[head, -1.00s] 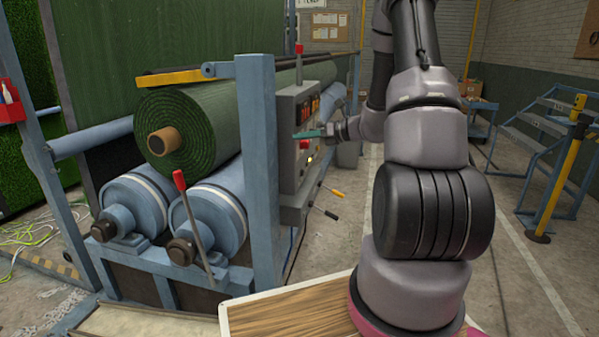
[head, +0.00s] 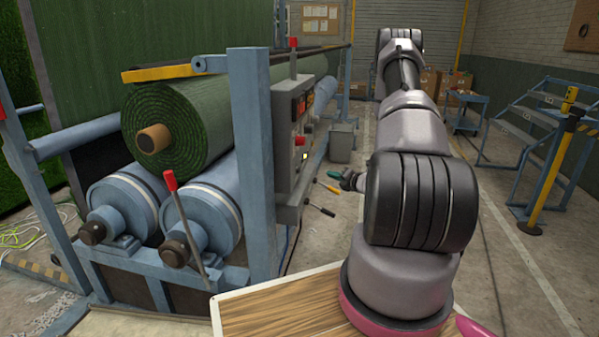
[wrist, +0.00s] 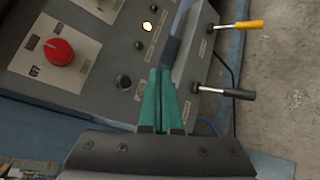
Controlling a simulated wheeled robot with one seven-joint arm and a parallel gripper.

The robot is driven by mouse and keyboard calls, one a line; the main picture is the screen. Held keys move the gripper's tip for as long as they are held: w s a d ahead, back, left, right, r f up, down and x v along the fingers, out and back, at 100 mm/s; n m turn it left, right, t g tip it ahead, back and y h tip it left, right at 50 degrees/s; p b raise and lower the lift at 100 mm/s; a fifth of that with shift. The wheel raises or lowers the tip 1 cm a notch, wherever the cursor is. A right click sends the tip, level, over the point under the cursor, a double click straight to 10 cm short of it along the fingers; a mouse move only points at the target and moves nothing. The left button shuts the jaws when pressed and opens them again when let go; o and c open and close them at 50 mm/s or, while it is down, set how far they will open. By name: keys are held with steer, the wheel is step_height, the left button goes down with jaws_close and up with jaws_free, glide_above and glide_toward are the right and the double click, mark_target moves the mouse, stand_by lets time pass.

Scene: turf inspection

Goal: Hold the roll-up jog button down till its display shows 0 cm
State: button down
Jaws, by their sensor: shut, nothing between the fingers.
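The grey control panel (head: 290,135) stands on the machine frame, with small red-lit displays (head: 304,104) too small to read. I cannot tell which is the roll-up jog button; the labels are unreadable. My gripper (head: 328,179) has green fingers, shut and empty, beside the panel's lower right. In the wrist view the fingers (wrist: 168,75) overlap the panel's lower edge; contact cannot be told.
A yellow-handled lever (wrist: 240,26) and a black-handled lever (wrist: 228,93) stick out from the panel's side close to my fingers. A green turf roll (head: 175,125) rests on blue rollers. A grey bin (head: 341,142) stands behind.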

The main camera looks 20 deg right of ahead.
mark_target(299, 170)
steer(key=w+a, duration=0.4)
steer(key=a, duration=0.3)
steer(key=shift+w, duration=0.4)
steer(key=shift+a, duration=0.2)
stand_by(1.6)
steer(key=shift+w+a, duration=0.25)
